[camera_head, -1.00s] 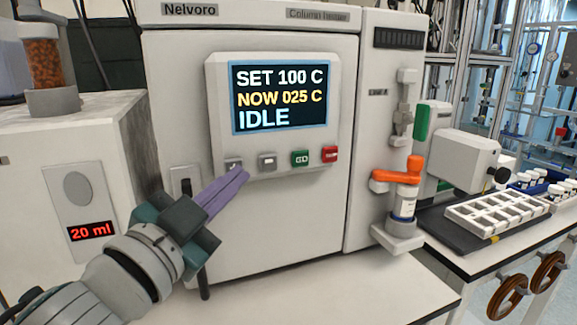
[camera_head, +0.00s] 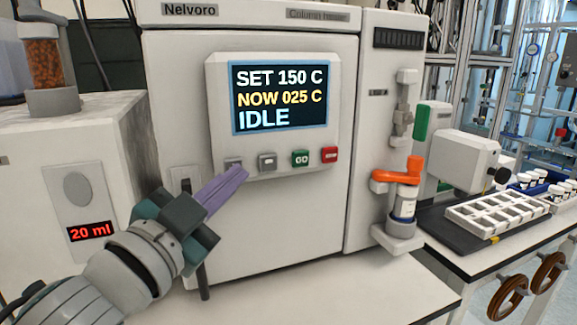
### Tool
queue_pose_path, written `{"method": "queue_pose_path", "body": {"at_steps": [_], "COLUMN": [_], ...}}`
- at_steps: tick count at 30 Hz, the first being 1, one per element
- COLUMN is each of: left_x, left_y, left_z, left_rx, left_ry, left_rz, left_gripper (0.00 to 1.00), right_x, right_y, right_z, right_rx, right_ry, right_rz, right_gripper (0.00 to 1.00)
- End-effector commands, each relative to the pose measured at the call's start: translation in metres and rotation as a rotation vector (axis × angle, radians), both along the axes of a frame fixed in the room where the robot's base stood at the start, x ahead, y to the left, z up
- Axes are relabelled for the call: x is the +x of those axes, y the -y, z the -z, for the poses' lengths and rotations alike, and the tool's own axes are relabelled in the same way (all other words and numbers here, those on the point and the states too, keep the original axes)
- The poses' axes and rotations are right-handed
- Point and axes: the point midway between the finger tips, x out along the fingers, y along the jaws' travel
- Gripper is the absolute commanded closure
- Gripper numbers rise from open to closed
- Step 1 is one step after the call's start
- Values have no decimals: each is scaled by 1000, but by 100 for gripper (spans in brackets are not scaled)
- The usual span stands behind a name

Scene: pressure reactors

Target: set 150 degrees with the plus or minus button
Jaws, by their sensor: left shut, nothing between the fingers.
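The column heater's display (camera_head: 280,97) reads SET 150 C, NOW 025 C and IDLE. Below it is a row of buttons: a grey left button (camera_head: 233,164), a grey second button (camera_head: 267,161), a green GO button (camera_head: 300,158) and a red button (camera_head: 330,154). The marks on the two grey buttons are too small to read. My left gripper (camera_head: 240,174) is shut and empty, its purple fingertips just below and right of the leftmost button. Whether they touch the panel is hard to tell. My right gripper is not in view.
A white unit with a 20 ml readout (camera_head: 91,231) stands at the left. An orange valve handle (camera_head: 398,176) over a small vial (camera_head: 404,204) sticks out at the right. A white rack (camera_head: 497,213) lies farther right. The bench front (camera_head: 370,290) is clear.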

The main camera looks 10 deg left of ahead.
Motion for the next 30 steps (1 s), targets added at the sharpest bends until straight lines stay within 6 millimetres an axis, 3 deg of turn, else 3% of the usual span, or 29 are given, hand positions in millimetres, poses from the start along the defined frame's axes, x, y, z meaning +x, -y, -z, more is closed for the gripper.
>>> {"method": "queue_pose_path", "body": {"at_steps": [20, 30], "left_x": [-14, -41], "left_y": [9, 27], "left_z": [0, -1], "left_rx": [-1, -3], "left_ry": [-1, -1], "left_rz": [0, 0], "left_gripper": [100, 100], "right_x": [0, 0], "right_y": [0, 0], "right_z": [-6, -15], "right_rx": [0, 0], "right_ry": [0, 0], "right_rz": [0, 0], "right_gripper": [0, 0]}}
